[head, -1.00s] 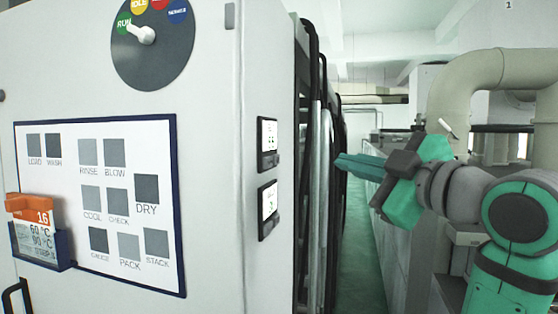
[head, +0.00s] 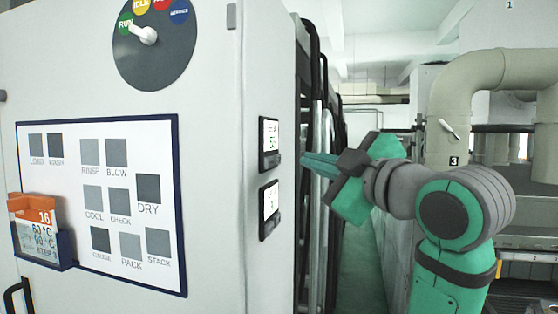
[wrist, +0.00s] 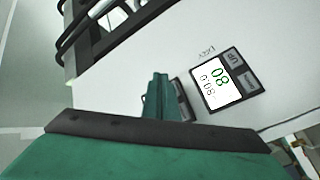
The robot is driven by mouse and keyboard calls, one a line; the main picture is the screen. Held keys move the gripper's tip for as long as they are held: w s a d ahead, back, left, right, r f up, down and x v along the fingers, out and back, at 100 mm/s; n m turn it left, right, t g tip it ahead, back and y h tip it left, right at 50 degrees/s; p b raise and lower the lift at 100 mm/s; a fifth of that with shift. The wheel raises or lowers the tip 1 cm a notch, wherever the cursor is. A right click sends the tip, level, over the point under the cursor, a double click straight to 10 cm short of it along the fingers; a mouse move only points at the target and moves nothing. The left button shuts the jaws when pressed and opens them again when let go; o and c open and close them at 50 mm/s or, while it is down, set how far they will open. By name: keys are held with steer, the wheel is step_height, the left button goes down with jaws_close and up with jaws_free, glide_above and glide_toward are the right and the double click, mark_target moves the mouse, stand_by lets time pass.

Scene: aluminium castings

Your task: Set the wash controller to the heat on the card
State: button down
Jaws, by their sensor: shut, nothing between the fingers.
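The card (head: 38,232), orange-topped and marked 16, sits in a holder on the machine front at left. It seems to show 60 °C above 90 °C; its smaller words are hard to read. Two small controllers, upper (head: 269,145) and lower (head: 269,210), are on the machine's side face. In the wrist view one controller (wrist: 226,84) is turned and seems to read 80, with two dark keys beside the display. The other (wrist: 181,103) is partly hidden behind the fingers. My gripper (head: 306,162) is shut and empty, right of the controllers and apparently apart from them.
A mode dial (head: 146,38) has its white pointer toward RUN. A panel of grey labelled squares (head: 96,205) is on the machine front. Dark hoses and frames (head: 312,110) stand behind the side face. The green aisle floor (head: 362,270) is clear.

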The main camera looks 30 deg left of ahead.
mark_target(277, 159)
steer(key=shift+s+a, duration=0.2)
steer(key=shift+a, duration=1)
stand_by(1.2)
steer(key=shift+s+a, duration=0.15)
steer(key=shift+a, duration=0.3)
steer(key=shift+a, duration=0.4)
stand_by(0.7)
steer(key=shift+d, duration=0.65)
steer(key=shift+d, duration=0.15)
